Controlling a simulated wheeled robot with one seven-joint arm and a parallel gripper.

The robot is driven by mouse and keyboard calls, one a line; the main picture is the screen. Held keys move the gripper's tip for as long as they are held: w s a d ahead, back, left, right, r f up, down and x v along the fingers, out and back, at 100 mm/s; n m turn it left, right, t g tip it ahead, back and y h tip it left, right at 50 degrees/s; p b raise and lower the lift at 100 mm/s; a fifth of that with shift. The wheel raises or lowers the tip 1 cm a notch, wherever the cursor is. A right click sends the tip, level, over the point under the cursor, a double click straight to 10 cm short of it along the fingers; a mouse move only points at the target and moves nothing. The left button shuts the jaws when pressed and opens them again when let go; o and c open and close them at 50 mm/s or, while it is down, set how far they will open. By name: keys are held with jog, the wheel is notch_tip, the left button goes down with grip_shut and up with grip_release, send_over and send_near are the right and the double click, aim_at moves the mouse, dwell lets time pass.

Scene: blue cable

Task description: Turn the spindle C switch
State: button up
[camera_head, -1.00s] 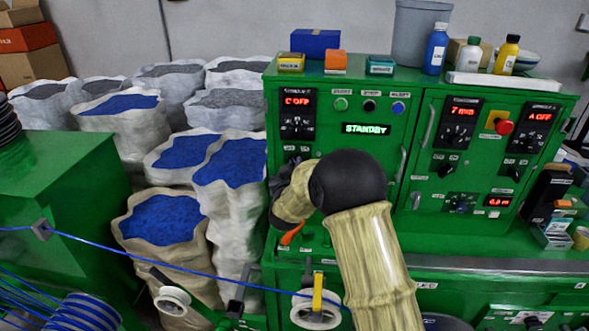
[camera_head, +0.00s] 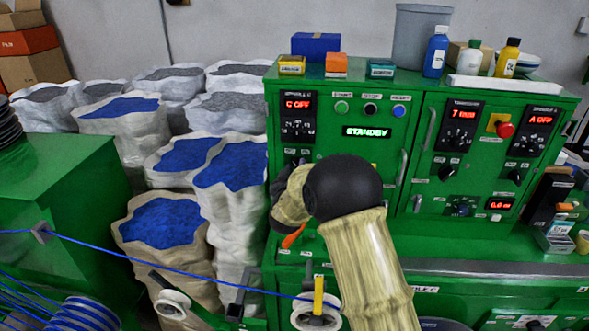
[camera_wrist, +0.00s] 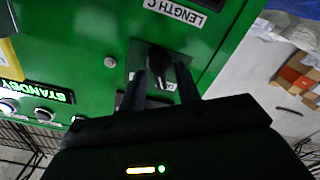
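The spindle C switch, a black rotary knob (camera_wrist: 158,58), sits on the green panel in the wrist view, by an upside-down LENGTH C label (camera_wrist: 176,12). My gripper (camera_wrist: 161,76) is open, with one finger on each side of the knob's near end. I cannot tell whether either finger touches it. In the head view the spindle C display (camera_head: 297,103) reads "C OFF". My dark wrist and my arm cover the knob in that view.
The green STANDBY display (camera_head: 366,133) is right of the C display. Another display (camera_head: 536,120) reads "A OFF". A blue cable (camera_head: 165,266) runs across the front left. Sacks of blue granules (camera_head: 160,222) stand left of the cabinet. Bottles (camera_head: 436,50) stand on top.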

jog(key=shift+s, duration=0.1)
jog(key=s+b, duration=0.6)
jog(key=s, duration=1.1)
jog(key=shift+a, duration=0.25)
jog(key=s+d+f+m+g+y, duration=0.2)
jog(key=s+d+f+g, duration=0.2)
jog(key=d+f+g, duration=0.5)
jog(key=s+d+f+m+g, duration=0.2)
jog(key=s+d+g, duration=0.1)
jog(key=s+d, duration=0.3)
jog(key=s+d+f+m+g+h, duration=0.1)
jog(key=s+d+f+g, duration=0.2)
jog(key=s+d, duration=0.3)
jog(key=s, duration=0.4)
jog(key=shift+d+m, duration=0.25)
jog(key=shift+m, duration=0.15)
